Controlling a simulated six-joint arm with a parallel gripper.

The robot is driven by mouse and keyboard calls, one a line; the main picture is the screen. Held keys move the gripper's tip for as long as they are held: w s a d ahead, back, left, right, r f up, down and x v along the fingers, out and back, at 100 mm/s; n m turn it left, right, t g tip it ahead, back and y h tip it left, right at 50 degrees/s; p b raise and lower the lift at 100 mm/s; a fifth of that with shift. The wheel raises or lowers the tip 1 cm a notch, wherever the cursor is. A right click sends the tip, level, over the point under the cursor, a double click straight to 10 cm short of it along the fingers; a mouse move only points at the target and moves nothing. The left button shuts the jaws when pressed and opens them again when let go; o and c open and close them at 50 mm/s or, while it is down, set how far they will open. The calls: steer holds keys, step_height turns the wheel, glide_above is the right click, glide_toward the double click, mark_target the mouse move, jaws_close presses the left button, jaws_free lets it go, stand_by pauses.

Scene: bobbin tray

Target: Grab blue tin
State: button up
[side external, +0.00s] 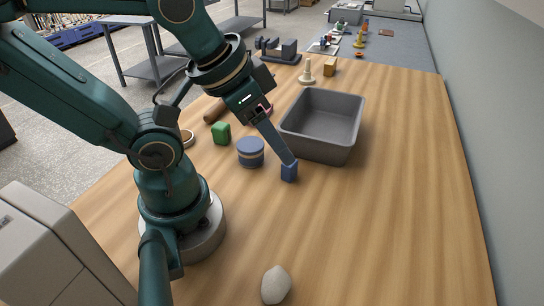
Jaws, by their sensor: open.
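The blue tin (250,153), round with a pale band around its side, stands upright on the wooden table (400,220) left of the grey bin. My gripper (287,158) reaches down to the right of the tin, between it and the bin. It is open and apart from the tin in the picture. Its fingers overlap in this view, so the gap between them is hidden. A small blue block (289,173) shows right at the fingertips; I cannot tell whether they touch it.
The grey bin (350,146) looks empty. A green block (221,132), a brown cylinder (214,111) and a ring (187,138) are left of the gripper. A wooden peg (306,73) and a wooden block (330,67) stand behind. A pale stone (275,284) lies in front. The right side is clear.

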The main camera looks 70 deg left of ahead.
steer(key=o, duration=0.8)
steer(key=m+g+y, duration=0.6)
steer(key=m+y, duration=0.4)
steer(key=m, duration=0.2)
glide_above(252, 149)
steer(key=s+d, duration=0.1)
steer(key=d, duration=0.2)
step_height(252, 149, down, 8)
steer(key=r, duration=0.1)
steer(key=f+m+y, duration=0.1)
steer(key=m, duration=0.1)
steer(key=w+f+m+t+y, duration=0.1)
steer(key=f+m+y, duration=0.1)
steer(key=f+m, duration=0.1)
steer(key=shift+w+a+m, duration=0.25)
steer(key=shift+m, duration=0.05)
steer(key=shift+s+d+f+m+t, duration=0.1)
steer(key=shift+s+f+m+t, duration=0.2)
steer(key=shift+f+m, duration=0.4)
steer(key=shift+x, duration=2.45)
